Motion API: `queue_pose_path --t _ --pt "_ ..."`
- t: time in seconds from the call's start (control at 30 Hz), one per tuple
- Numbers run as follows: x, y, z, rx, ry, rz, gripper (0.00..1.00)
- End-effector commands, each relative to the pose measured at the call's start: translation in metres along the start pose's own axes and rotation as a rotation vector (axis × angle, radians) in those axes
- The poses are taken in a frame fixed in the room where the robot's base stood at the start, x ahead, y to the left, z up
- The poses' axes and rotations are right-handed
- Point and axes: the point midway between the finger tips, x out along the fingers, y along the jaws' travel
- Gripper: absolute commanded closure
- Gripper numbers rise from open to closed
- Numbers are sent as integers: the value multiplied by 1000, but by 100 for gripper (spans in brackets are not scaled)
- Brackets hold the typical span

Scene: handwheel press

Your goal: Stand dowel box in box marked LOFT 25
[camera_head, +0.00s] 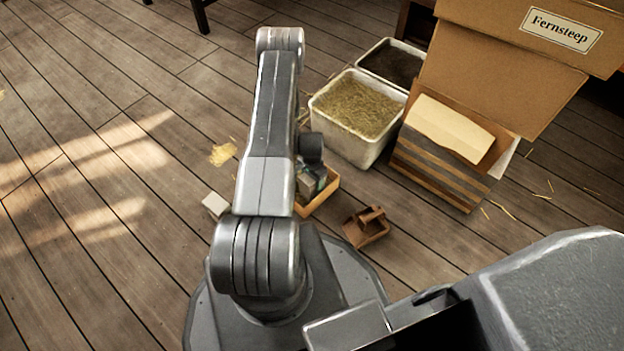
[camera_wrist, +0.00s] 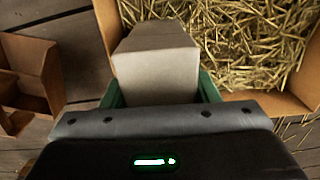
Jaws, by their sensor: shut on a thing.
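My gripper (camera_wrist: 161,92) is shut on a pale grey, plain-sided box (camera_wrist: 158,66), which I take to be the dowel box. The green fingers show at both sides of it. It is over one side of an open brown box with straw inside (camera_wrist: 118,18), beside the near wall. I cannot tell whether it touches the straw. In the head view my gripper (camera_head: 308,182) is low at this small open box (camera_head: 324,195), and the arm hides much of it. No LOFT 25 mark is readable in either view.
A small brown divided caddy (camera_head: 367,228) stands on the floor to the right. A pale block (camera_head: 215,205) lies left of my arm. Behind are a white straw bin (camera_head: 350,150), a dark-filled bin (camera_head: 412,62) and stacked cartons marked Fernsteep (camera_head: 500,70).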

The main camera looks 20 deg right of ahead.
Motion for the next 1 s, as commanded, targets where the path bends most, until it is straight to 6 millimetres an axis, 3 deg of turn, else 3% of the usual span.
queue_pose_path --t 0.03,0.07,0.17,0.53,1.0 --pt "3 0 0 0 0 0 79" --pt "3 0 0 0 0 0 44" --pt "2 0 0 0 0 0 24" --pt "-4 0 0 0 0 0 24" --pt "-100 0 0 0 0 0 24"
